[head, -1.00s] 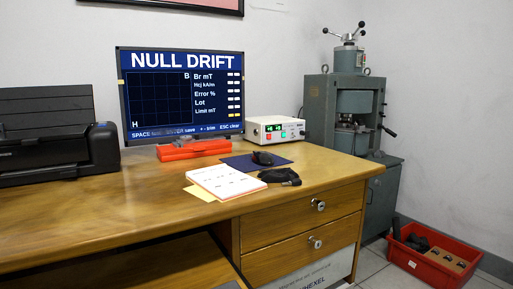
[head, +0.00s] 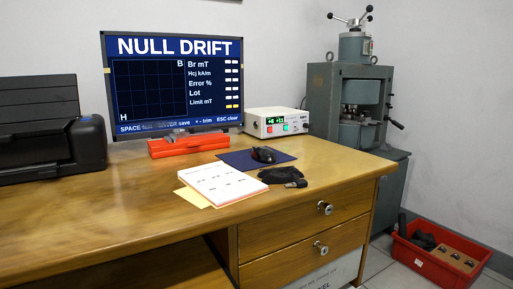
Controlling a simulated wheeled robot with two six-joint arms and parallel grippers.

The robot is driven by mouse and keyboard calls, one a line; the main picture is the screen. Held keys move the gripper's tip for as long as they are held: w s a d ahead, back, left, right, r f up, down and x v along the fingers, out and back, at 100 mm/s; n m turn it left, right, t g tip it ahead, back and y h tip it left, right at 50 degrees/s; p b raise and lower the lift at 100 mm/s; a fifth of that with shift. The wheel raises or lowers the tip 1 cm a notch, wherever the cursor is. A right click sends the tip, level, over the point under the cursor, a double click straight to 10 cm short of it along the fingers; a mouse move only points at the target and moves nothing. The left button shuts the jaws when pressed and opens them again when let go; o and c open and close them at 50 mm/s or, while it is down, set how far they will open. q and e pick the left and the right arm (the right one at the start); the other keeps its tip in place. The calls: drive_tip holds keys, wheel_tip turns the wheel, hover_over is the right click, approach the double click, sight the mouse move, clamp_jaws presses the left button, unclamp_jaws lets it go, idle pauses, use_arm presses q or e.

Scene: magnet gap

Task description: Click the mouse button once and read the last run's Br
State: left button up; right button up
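The black computer mouse (head: 263,155) sits on a dark blue mouse pad (head: 238,161) on the wooden desk. The monitor (head: 174,85) behind it reads "NULL DRIFT" across the top. Its right side lists Br mT, Hcj kA/m, Error %, Lot and Limit mT, each beside a small pale or yellow box whose contents are too small to read. A plot grid labelled B and H fills the left of the screen, with no curve visible. Neither of my grippers is in view.
A red case (head: 188,146) lies before the monitor, and a white instrument (head: 274,122) stands beside it. A notepad (head: 220,184) and a black item (head: 282,176) lie near the mouse. A black printer (head: 45,135) is left. A red crate (head: 440,254) is on the floor, right.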

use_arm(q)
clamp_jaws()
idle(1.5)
